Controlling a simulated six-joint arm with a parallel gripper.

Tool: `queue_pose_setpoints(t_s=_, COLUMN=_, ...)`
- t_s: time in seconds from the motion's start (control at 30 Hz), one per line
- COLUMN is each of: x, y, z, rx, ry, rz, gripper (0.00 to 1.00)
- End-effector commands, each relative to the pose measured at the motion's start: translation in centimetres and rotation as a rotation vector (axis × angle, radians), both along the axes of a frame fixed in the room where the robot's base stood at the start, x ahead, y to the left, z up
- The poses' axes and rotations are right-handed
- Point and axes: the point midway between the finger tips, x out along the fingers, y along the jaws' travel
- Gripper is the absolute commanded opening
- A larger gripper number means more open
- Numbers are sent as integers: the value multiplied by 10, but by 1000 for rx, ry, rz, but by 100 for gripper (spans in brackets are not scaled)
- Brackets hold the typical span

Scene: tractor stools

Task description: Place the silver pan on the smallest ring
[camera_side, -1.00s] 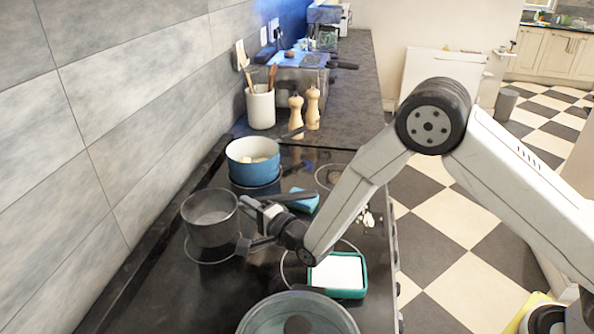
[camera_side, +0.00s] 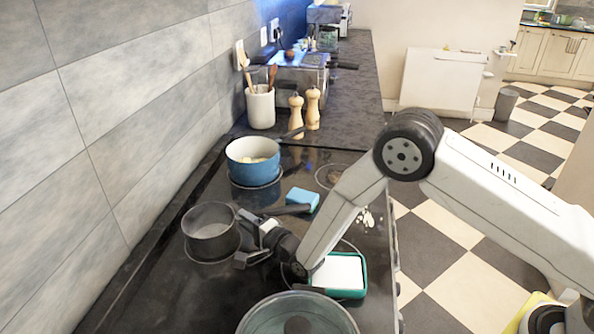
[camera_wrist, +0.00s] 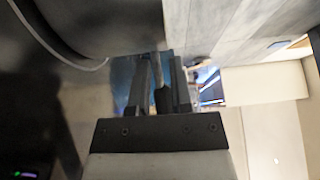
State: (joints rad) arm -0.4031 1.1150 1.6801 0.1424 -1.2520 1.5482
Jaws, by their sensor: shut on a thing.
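The silver pan (camera_side: 211,236) is a dark grey saucepan, upright at the left of the black hob, with its base at a thin pale ring (camera_side: 198,259) that is mostly hidden beneath it. I cannot tell whether the base touches the glass. Its dark handle (camera_side: 292,210) points right. My gripper (camera_side: 250,229) is at the pan's right side, shut on the handle. In the wrist view the pan (camera_wrist: 100,25) fills the upper left and the handle (camera_wrist: 162,97) runs between my fingers (camera_wrist: 161,85).
A blue pot (camera_side: 253,163) stands on another ring behind the pan. A blue sponge (camera_side: 303,200) lies beyond my gripper. A green-rimmed white dish (camera_side: 338,274) and a large round lidded pan (camera_side: 297,316) are nearer. A tiled wall (camera_side: 110,150) borders the left.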

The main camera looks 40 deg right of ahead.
Motion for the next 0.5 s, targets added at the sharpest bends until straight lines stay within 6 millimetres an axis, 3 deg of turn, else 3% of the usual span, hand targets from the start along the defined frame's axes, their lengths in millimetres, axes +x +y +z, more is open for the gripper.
queue_pose_setpoints(t_s=0.2, x=1, y=0, z=1, rx=1, ry=-5, rz=0, gripper=0)
queue_pose_setpoints(t_s=0.23, x=0, y=0, z=-1, rx=-1, ry=1, rz=0, gripper=32)
queue_pose_setpoints(t_s=0.3, x=0, y=0, z=-1, rx=-1, ry=1, rz=0, gripper=54)
queue_pose_setpoints(t_s=0.33, x=0, y=0, z=-1, rx=-1, ry=1, rz=0, gripper=61)
queue_pose_setpoints(t_s=0.5, x=0, y=0, z=-1, rx=-1, ry=0, rz=0, gripper=61)
